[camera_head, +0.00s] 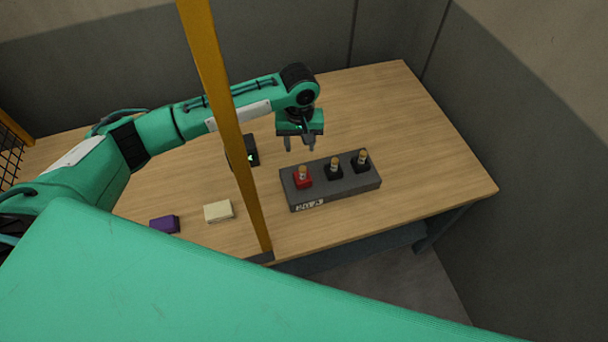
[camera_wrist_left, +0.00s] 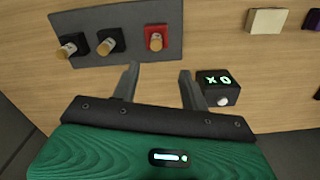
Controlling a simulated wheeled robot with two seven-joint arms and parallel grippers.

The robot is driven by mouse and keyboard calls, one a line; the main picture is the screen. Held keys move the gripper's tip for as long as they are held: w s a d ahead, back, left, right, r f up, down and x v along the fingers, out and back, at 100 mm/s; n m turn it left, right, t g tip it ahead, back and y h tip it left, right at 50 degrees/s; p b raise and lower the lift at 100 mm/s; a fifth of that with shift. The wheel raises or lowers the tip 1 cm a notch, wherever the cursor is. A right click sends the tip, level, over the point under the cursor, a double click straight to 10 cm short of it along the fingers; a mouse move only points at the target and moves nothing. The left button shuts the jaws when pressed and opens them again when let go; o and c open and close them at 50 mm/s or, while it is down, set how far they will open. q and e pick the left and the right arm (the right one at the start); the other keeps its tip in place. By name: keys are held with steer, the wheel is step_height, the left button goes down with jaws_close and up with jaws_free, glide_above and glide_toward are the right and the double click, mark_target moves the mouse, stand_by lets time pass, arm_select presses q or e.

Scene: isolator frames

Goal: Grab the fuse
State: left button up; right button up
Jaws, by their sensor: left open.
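A grey fuse block (camera_head: 341,192) marked with a label stands on the table, with several sides in view. It carries a fuse in a red holder (camera_head: 302,176) at its left, and two fuses in black holders (camera_head: 334,169) and (camera_head: 361,161) to the right. My left gripper (camera_head: 300,147) is open and empty, pointing down above the table just behind the red holder. In the left wrist view the red holder's fuse (camera_wrist_left: 155,43) lies ahead of the open fingers (camera_wrist_left: 158,72), apart from them. My right gripper does not show.
A small black device with a lit display (camera_wrist_left: 217,88) stands beside the block, partly behind the yellow post (camera_head: 236,130). A cream block (camera_head: 218,211) and a purple block (camera_head: 164,224) lie at the left. The table's right part is clear.

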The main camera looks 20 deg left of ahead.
arm_select(q)
glide_above(303, 168)
steer(key=f, duration=0.4)
steer(key=f+p, duration=0.1)
steer(key=f, duration=0.1)
steer(key=shift+s+a+f, duration=0.15)
steer(key=shift+a+f, duration=0.15)
steer(key=shift+a, duration=0.05)
steer(key=f, duration=0.1)
steer(key=f+p, duration=0.1)
steer(key=f, duration=0.2)
steer(key=shift+d+f+p, duration=0.3)
steer(key=shift+f+p, duration=0.05)
steer(key=shift+p, duration=0.05)
steer(key=shift+f, duration=0.35)
steer(key=shift+c, duration=0.5)
jaws_close()
